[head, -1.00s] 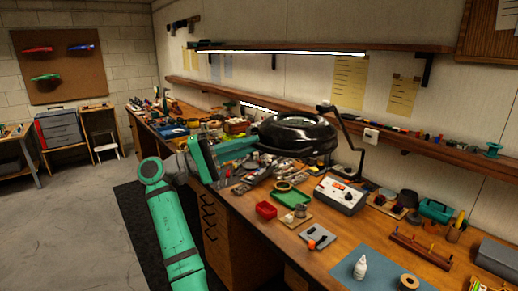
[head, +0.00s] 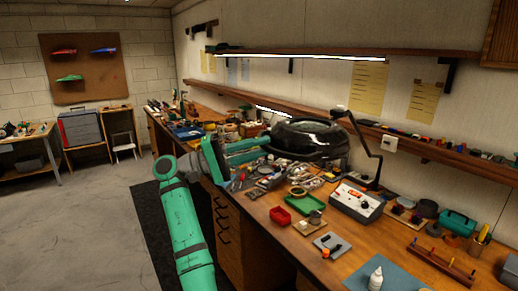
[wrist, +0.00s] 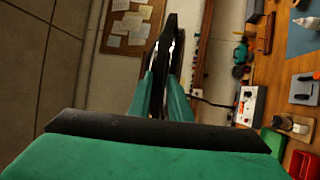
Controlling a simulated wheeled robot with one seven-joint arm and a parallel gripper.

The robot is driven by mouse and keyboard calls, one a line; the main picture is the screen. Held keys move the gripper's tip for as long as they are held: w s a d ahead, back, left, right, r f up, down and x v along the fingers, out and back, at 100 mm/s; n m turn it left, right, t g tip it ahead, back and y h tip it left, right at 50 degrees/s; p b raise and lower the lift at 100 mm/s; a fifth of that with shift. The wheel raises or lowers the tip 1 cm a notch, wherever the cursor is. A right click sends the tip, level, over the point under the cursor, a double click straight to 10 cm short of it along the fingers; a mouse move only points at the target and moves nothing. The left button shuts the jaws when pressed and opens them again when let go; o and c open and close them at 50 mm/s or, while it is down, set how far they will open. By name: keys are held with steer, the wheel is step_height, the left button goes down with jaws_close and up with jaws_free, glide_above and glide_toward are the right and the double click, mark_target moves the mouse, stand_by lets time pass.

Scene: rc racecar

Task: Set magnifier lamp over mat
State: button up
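The magnifier lamp has a large glossy black round head (head: 310,140) above the bench's clutter and a thin black jointed arm (head: 368,145) to its right. My gripper (head: 264,143) has teal fingers that meet the left rim of the lamp head. In the wrist view, the fingers of my gripper (wrist: 163,85) stand on both sides of a dark, edge-on part that looks like the lamp head (wrist: 167,45). The contact itself is partly hidden. The blue mat (head: 360,275) lies at the near right of the bench, well away from the lamp head. It also shows in the wrist view (wrist: 300,42).
A white bottle (head: 376,279) stands on the mat. A white instrument box (head: 356,203), a red bin (head: 281,216), a green tray (head: 304,205) and a grey pad (head: 332,245) lie between lamp and mat. A shelf (head: 400,145) runs along the wall behind.

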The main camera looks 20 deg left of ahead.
steer(key=shift+a, duration=0.1)
steer(key=v, duration=1)
steer(key=shift+s+a, duration=0.2)
steer(key=shift+s, duration=0.05)
steer(key=shift+f, duration=0.1)
steer(key=shift+c, duration=0.6)
